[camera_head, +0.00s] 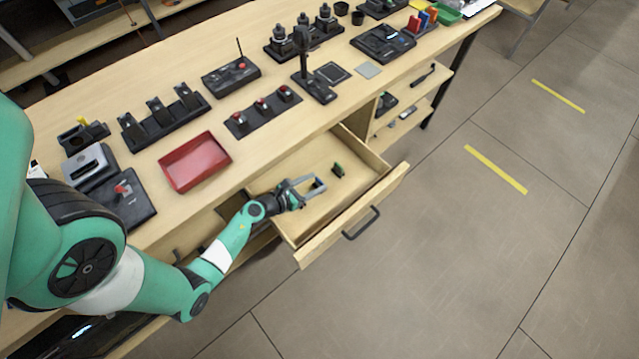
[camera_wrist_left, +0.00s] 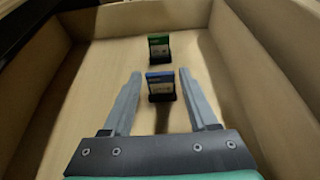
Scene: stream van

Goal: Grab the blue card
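The blue card (camera_wrist_left: 160,86) stands upright in a small dark holder inside the open drawer (camera_head: 290,164). In the left wrist view it is between the two fingers of my left gripper (camera_wrist_left: 158,92), with a gap on each side. In the head view my left gripper (camera_head: 316,184) reaches low into the drawer from the left, and the card is hard to make out there. The left gripper is open and empty. My right gripper is not in view.
A green card (camera_wrist_left: 159,47) stands farther on in the drawer, also seen in the head view (camera_head: 338,170). Drawer walls flank the gripper. A red tray (camera_head: 195,162) and several black devices sit on the tabletop above. The drawer front has a dark handle (camera_head: 361,223).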

